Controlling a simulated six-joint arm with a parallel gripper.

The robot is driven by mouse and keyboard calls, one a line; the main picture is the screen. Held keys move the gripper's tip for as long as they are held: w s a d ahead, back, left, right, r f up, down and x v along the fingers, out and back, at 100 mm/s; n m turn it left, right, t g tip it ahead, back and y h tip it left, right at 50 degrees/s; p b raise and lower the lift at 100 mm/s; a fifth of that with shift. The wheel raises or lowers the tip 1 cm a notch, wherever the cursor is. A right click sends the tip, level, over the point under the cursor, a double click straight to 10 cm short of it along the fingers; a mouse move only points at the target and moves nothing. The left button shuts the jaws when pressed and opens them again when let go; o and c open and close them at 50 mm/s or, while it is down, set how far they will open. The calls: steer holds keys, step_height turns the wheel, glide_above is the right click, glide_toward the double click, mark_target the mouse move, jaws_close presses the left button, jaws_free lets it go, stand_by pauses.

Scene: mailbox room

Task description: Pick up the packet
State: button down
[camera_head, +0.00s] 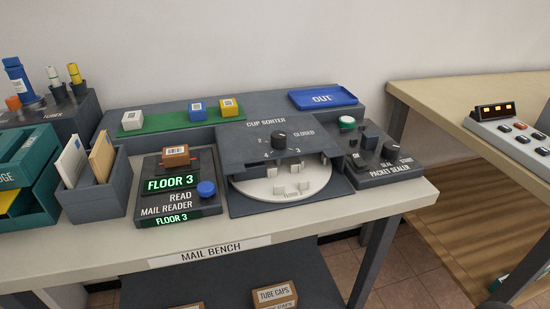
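A small brown packet (176,155) with a white label sits on top of the mail reader (152,207). The reader's displays read "FLOOR 3", and a blue knob or button (206,189) is at its right. Three more small labelled packets stand at the back: a white one (132,120) on the left, a blue one (197,112), and a yellow one (228,107) on the right. They are on or beside a green strip (165,123). The frame does not tell which of these the task means. My gripper is not in view.
The cup sorter (270,145) with a white turntable stands right of the reader, then the packet sealer (385,160) and a blue OUT tray (323,98). An envelope holder (95,192) and a teal rack (30,190) stand left. The mail bench's front strip (330,217) is clear.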

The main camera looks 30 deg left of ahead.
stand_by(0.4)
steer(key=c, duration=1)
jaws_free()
